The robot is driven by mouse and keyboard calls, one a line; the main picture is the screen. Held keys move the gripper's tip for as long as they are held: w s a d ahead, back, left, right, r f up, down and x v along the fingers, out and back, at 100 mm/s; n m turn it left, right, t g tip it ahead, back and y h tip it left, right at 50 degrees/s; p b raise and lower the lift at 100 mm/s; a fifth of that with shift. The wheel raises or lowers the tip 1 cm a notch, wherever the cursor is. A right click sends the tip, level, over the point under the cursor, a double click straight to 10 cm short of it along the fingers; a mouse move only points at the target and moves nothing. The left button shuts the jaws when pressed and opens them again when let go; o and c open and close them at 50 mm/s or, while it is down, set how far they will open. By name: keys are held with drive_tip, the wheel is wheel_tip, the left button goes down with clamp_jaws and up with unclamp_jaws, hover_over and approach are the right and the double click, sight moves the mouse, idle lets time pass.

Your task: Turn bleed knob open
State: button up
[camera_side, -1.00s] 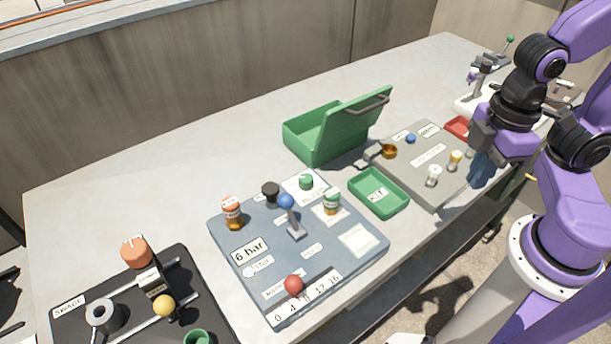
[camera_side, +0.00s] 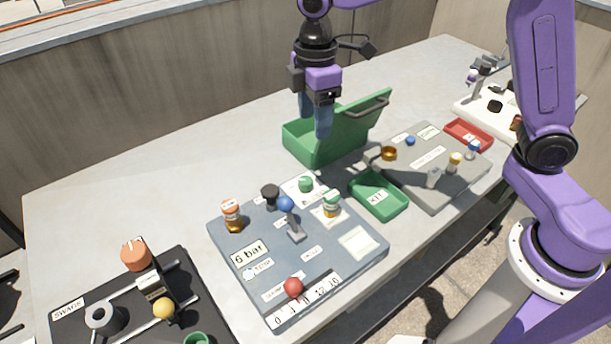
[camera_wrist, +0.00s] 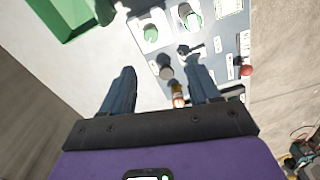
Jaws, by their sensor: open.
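A blue-grey panel (camera_side: 232,262) marked "6 bar" lies on the bench. It carries a green knob (camera_side: 306,184) on a white plate, a black knob (camera_side: 270,192), a blue-topped lever (camera_side: 287,204) and a red ball knob (camera_side: 293,286). The labels are too small to show which knob is the bleed knob. My gripper (camera_side: 315,128) is open and empty, pointing down, raised in front of the green case in the side view. In the wrist view the green knob (camera_wrist: 150,33) is beyond the fingertips, and the black knob (camera_wrist: 166,72) appears between them.
The open green case (camera_side: 308,146), green tray (camera_side: 366,200) and a grey board (camera_side: 425,188) lie to the right. A black swage board (camera_side: 75,310) is front left. The bench's back left is clear.

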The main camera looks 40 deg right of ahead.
drive_tip(key=w, duration=0.2)
approach(306, 180)
wheel_tip(306, 180, down, 9)
drive_tip(key=shift+f, duration=0.1)
idle(0.5)
drive_tip(key=c, duration=1)
